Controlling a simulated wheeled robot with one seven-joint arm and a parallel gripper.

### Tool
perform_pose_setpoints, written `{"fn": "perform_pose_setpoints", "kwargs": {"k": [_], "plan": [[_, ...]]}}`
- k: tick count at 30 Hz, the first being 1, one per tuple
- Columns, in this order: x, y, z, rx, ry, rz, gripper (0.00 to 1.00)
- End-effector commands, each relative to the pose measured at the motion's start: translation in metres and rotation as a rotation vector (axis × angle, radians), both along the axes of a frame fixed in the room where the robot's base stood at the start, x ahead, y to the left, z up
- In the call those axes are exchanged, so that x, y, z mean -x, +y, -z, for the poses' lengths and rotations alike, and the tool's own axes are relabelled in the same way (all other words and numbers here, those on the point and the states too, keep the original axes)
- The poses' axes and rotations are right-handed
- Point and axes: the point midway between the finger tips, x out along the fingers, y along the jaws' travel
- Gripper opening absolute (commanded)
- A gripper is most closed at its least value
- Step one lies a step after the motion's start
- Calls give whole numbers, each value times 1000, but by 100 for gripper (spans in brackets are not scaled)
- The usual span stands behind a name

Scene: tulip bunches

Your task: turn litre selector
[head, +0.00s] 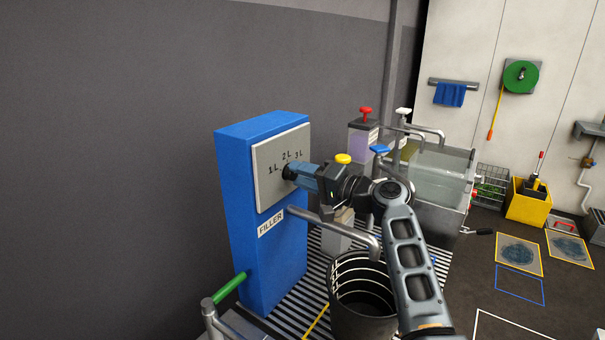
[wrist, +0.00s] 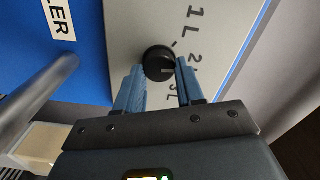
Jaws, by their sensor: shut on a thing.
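The litre selector is a round black knob (wrist: 157,58) on the grey panel (head: 263,190) of the blue filler (head: 235,200). The labels 1L, 2L and 3L are printed in an arc around it. My gripper (wrist: 159,70) is shut on the knob, with one blue finger on each side in the wrist view. In the head view my gripper (head: 298,176) reaches the panel from the right and mostly hides the knob. A faint light mark shows on the knob in the wrist view, but I cannot tell surely which label it points to.
A grey spout (head: 335,226) juts from the filler below my gripper. A dark bucket (head: 345,322) with pale rings inside stands near the spout's end on a slatted grate (head: 285,312). Dispensers with red (head: 365,111) and white (head: 403,111) tops and a water basin (head: 440,175) stand behind.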

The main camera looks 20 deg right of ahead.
Motion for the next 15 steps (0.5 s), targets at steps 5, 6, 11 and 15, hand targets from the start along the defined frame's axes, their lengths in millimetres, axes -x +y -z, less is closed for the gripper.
{"fn": "perform_pose_setpoints", "kwargs": {"k": [5,6,11,15], "plan": [[0,-1,0,-64,47,2,7],[0,-1,0,-73,54,2,7],[0,-1,0,-100,73,2,7],[0,-1,1,-110,80,3,7]]}}
